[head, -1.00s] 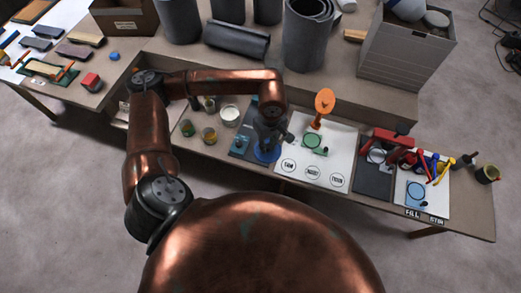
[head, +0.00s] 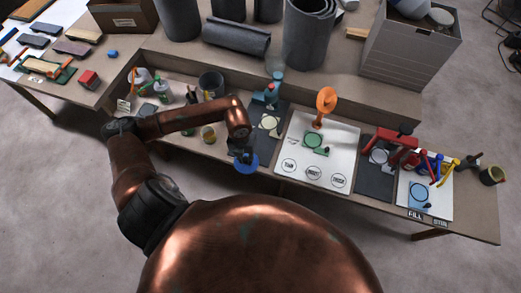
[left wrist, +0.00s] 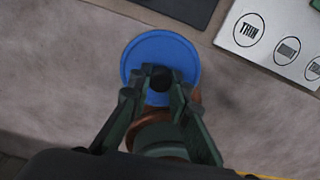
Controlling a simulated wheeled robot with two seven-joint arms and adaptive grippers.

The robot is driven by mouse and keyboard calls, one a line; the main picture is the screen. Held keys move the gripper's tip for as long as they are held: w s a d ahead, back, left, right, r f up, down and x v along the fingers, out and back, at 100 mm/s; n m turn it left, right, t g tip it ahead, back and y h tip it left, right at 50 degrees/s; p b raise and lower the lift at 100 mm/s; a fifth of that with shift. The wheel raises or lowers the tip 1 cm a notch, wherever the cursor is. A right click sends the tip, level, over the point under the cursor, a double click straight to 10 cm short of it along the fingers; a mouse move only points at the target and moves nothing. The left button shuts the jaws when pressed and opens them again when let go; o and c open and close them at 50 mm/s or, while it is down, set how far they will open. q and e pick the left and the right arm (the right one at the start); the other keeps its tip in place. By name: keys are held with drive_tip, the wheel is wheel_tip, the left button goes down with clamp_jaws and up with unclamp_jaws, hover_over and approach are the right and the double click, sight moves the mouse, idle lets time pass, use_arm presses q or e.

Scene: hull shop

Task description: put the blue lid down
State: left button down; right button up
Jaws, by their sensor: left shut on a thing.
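The blue lid (head: 250,167) hangs from my left gripper (head: 243,155), just off the front edge of the bench. In the left wrist view the lid (left wrist: 135,55) is a round blue disc. My left gripper (left wrist: 160,92) is shut on its dark central knob and partly covers the lid. Below the lid there is grey floor, with the bench edge beyond it. My right gripper is not in view.
A dark mat (head: 277,145) with a teal container (head: 271,95) at its far end lies behind the lid. A white board (head: 337,161) with marked circles and an orange stand (head: 326,101) is to the right. Jars (head: 208,133) stand left of the mat.

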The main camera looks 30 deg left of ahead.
use_arm(q)
drive_tip(key=shift+w+a+f+n, duration=0.15)
drive_tip(key=shift+f+n, duration=0.05)
drive_tip(key=shift+n, duration=0.1)
drive_tip(key=w+f, duration=0.3)
drive_tip(key=w, duration=0.1)
drive_tip(key=w+a+f+b, duration=0.1)
drive_tip(key=w+f, duration=0.2)
drive_tip(key=w, duration=0.1)
drive_tip(key=w+f+b, duration=0.1)
drive_tip(key=w+f, duration=0.2)
drive_tip(key=w, duration=0.2)
drive_tip(key=shift+a+f, duration=0.15)
drive_tip(key=shift+a, duration=0.1)
drive_tip(key=shift+w+f, duration=0.15)
wheel_tip(320, 180, down, 3)
drive_tip(key=shift+w+f+b, duration=0.1)
drive_tip(key=shift+b, duration=0.35)
drive_tip(key=shift+f, duration=0.15)
